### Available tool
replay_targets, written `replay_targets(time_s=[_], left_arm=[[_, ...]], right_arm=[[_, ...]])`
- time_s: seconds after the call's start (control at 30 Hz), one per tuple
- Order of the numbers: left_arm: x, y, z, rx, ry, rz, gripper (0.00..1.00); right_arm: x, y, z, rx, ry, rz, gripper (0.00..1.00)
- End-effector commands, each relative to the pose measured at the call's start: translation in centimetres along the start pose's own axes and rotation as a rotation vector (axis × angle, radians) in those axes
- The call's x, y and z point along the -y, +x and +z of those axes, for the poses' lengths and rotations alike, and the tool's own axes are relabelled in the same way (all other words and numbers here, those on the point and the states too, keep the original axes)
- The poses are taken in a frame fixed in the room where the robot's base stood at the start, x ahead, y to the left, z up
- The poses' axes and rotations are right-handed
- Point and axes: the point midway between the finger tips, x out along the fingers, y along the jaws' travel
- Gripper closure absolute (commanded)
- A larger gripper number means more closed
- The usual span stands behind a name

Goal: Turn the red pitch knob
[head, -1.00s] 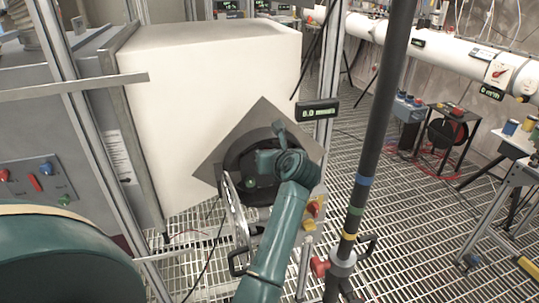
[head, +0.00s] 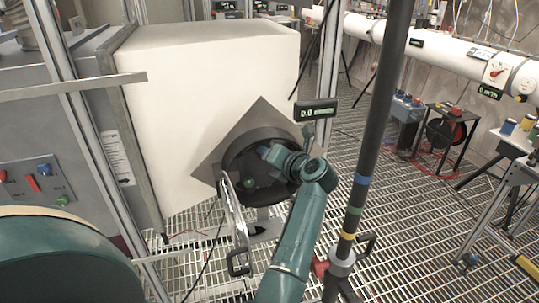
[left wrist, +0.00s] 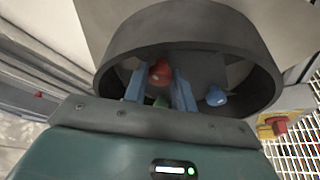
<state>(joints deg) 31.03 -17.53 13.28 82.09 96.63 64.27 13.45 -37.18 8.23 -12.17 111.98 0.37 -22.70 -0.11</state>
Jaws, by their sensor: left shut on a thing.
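The red pitch knob (left wrist: 160,72) shows in the left wrist view inside a dark round ring (left wrist: 190,25). My left gripper (left wrist: 158,84) has its two blue fingers on either side of the knob and is shut on it. In the head view my left gripper (head: 266,152) reaches into the dark ring (head: 232,158) on the front of the white box, and the red knob is hidden there. A blue knob (left wrist: 215,96) sits right of the fingers, and a green one (head: 249,183) sits low in the ring. My right gripper is not in view.
A small display (head: 316,111) by the white box (head: 205,95) reads 0.0. A dark pole with coloured bands (head: 364,150) stands just right of my arm. A metal frame post (head: 85,130) is at left.

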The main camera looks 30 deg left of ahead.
Motion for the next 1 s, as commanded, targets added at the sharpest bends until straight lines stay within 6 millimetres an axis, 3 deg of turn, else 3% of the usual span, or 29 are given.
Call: replay_targets(time_s=[0.57,0.6,0.83,1.0], left_arm=[[0.01,-0.02,0.10,0.003,0.031,0.013,0.96],[0.01,-0.02,0.10,0.003,0.030,0.013,0.70],[0.02,-0.01,0.06,0.001,0.030,0.013,0.52],[0.02,0.00,0.03,0.001,0.030,0.013,0.52]], right_arm=[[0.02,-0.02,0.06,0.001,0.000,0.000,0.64],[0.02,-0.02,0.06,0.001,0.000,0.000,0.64],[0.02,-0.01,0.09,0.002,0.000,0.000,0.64],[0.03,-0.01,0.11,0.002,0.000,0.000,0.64]])
